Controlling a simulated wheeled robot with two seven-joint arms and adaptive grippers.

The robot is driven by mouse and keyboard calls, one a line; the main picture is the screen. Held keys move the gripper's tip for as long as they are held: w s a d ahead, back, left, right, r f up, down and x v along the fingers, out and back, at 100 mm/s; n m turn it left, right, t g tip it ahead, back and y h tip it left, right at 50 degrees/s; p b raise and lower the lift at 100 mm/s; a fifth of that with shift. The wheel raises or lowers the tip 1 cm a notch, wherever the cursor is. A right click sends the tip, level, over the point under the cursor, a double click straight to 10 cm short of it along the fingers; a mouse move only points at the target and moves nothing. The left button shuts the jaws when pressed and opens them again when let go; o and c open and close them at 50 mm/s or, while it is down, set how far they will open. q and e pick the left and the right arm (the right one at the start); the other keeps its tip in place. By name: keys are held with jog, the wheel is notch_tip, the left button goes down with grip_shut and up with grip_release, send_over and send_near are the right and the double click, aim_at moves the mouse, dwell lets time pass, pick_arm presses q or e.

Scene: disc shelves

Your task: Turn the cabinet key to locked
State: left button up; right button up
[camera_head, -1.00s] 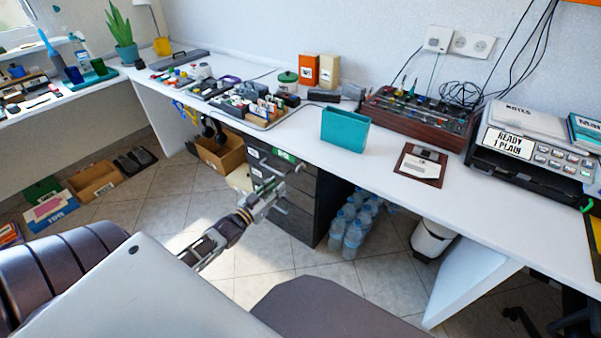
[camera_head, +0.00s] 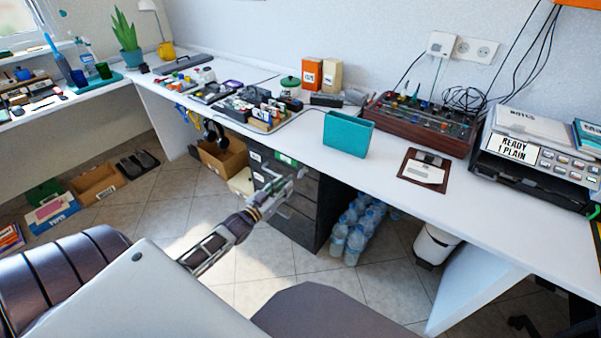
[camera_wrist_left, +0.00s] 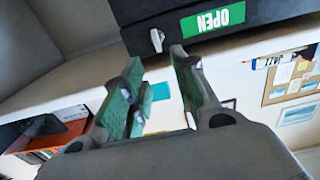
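The dark drawer cabinet (camera_head: 305,213) stands under the white desk. A small metallic key (camera_wrist_left: 157,39) sticks out beside that label. My left gripper (camera_head: 297,178) is in front of the cabinet's upper part and hides some of it. In the left wrist view, its two green-padded fingers (camera_wrist_left: 157,60) are apart with nothing between them. The key lies just beyond the fingertips, roughly in line with the gap. My right gripper is not in view.
The white desk (camera_head: 390,205) overhangs the cabinet. Several water bottles (camera_head: 355,232) stand on the floor to its right. A cardboard box (camera_head: 222,158) is to its left. The tiled floor in front of the cabinet is clear.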

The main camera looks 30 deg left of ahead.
aim_at(300, 171)
pick_arm(q)
jog(key=shift+w+d+b, duration=0.2)
jog(key=shift+w+b, duration=0.45)
jog(key=shift+w, duration=1.8)
jog(key=shift+w+d+b, duration=0.2)
jog(key=shift+w+b, duration=0.45)
jog(key=shift+w, duration=2.2)
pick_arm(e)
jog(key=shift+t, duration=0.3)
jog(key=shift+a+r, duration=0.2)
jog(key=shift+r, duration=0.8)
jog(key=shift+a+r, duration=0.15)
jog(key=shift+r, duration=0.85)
pick_arm(q)
grip_shut()
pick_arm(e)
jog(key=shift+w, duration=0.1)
